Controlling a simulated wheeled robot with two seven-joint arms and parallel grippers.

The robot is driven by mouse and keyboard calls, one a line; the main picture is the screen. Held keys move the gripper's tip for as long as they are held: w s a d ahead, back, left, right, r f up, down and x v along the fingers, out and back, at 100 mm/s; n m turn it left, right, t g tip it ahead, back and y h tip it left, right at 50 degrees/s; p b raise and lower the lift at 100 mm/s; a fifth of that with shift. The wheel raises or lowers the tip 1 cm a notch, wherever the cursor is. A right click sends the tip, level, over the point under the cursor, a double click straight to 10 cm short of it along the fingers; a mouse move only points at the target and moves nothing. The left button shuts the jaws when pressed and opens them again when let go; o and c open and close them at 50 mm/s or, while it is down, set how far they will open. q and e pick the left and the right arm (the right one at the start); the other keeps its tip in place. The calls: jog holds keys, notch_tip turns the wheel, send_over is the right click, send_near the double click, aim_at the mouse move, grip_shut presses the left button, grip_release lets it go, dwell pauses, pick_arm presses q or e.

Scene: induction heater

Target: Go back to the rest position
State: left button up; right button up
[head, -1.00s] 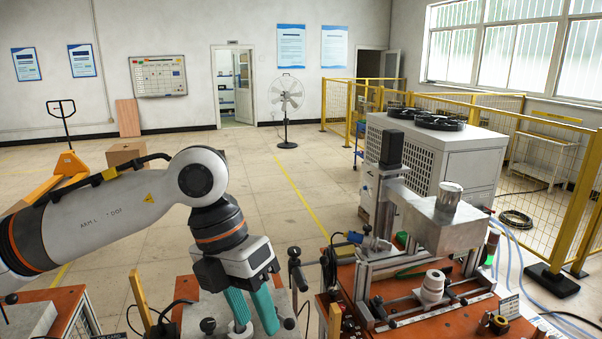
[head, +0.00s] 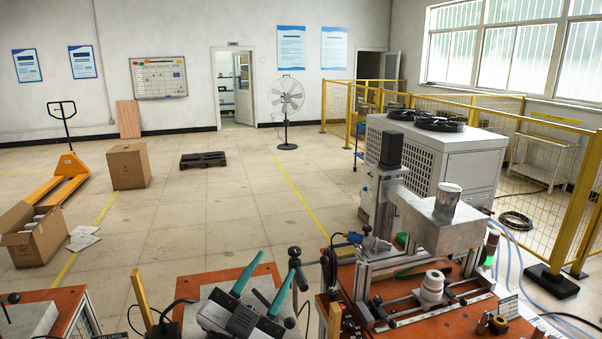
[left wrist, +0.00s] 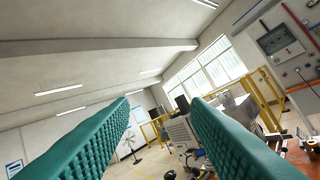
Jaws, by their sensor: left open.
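My left gripper (head: 266,277) is low in the head view, in front of the nearer work table. Its two green fingers are spread apart and point up, with nothing between them. In the left wrist view the green fingers (left wrist: 158,115) are also wide apart and empty, and that camera looks up toward the ceiling and windows. My right gripper is not in view.
The induction heater stand (head: 440,225) is on an orange bench to the right, with a white ring-shaped part (head: 432,287) on it. A white cabinet unit (head: 455,160) and yellow fencing (head: 575,205) stand behind. Open floor lies left of centre, with cardboard boxes (head: 129,166).

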pick_arm(q)
jog(key=s+a+f+n+g+y, duration=0.35)
jog(key=a+f+y, duration=0.2)
jog(key=f, duration=0.55)
jog(key=s+a+f+n+g+y, duration=0.35)
jog(key=a+f, duration=0.25)
jog(key=f, duration=0.6)
jog(key=s+a+f+n+g+y, duration=0.1)
jog(key=s+a+f+g, duration=0.1)
jog(key=s+f+g, duration=0.45)
jog(key=s+a+f+n+g, duration=0.1)
jog(key=s+a+f+g, duration=0.2)
jog(key=s, duration=0.7)
notch_tip(320, 180, down, 32)
jog(key=s+d+g+b, duration=0.1)
jog(key=b, duration=0.5)
jog(key=s+a+f+b, duration=0.1)
jog(key=s+f+b, duration=0.1)
jog(key=s+f, duration=0.6)
jog(key=s+a+f+g+b, duration=0.1)
jog(key=s+a+f+b, duration=0.1)
jog(key=s+f, duration=0.7)
notch_tip(320, 180, down, 5)
jog(key=shift+y, duration=0.3)
